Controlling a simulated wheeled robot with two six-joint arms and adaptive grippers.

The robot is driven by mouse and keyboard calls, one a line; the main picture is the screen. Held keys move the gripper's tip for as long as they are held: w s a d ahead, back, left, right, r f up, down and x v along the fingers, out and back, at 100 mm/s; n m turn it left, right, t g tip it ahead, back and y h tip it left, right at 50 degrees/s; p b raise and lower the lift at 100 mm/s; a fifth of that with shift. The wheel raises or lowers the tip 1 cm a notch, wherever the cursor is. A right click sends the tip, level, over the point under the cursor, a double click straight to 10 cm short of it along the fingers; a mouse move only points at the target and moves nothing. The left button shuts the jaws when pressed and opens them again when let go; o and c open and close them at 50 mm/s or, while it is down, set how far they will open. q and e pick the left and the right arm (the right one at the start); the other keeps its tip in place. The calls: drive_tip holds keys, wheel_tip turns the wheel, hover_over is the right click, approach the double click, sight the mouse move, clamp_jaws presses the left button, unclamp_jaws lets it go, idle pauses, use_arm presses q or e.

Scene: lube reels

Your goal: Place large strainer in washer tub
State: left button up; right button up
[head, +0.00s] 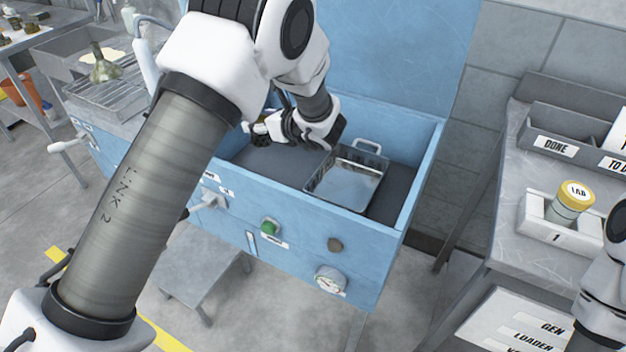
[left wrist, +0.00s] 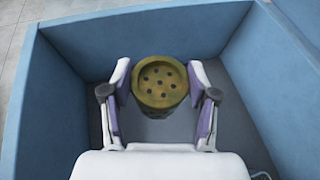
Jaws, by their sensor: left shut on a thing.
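The large strainer (left wrist: 159,84) is an olive-brown round cup with holes in its face, seen in the left wrist view. My left gripper (left wrist: 160,92) is shut on it, one finger on each side.
A metal basket (head: 345,183) with handles stands in the tub right of my left gripper. The tub's raised blue lid (head: 400,50) is behind. A bench at right holds a yellow-lidded LAB jar (head: 573,198). A sink with a flask (head: 103,65) is at left.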

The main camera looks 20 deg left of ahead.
use_arm(q)
drive_tip(key=f, duration=0.5)
drive_tip(key=f+p, duration=0.1)
drive_tip(key=f, duration=0.4)
drive_tip(key=shift+w+f, duration=0.2)
drive_tip(key=shift+f, duration=0.05)
drive_tip(key=shift+w+f, duration=0.1)
drive_tip(key=shift+f, duration=0.2)
drive_tip(key=o, duration=1.3)
